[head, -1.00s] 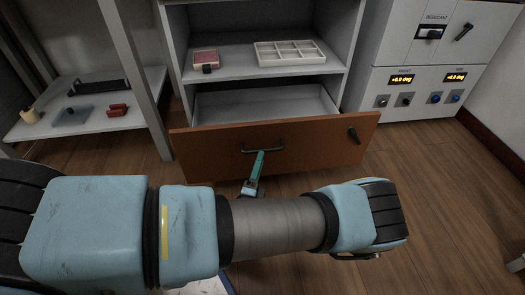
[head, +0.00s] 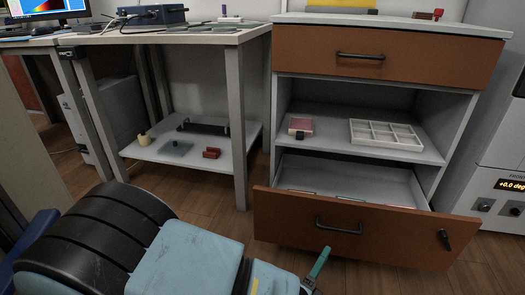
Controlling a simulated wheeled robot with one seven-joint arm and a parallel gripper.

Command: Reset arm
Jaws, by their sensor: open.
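My arm (head: 185,262) reaches in from the lower left of the head view, its blue shell and black ribbed joint in front. My gripper (head: 319,262) shows only in part at the bottom edge, as a teal finger pointing up and right. It is open, and nothing shows in it. It appears just below the handle (head: 338,227) of the pulled-out lower drawer (head: 385,245); I cannot tell whether they touch. The rest of the gripper is cut off by the frame.
A workbench (head: 240,130) stands at left. Brown floor (head: 205,215) shows between arm and bench.

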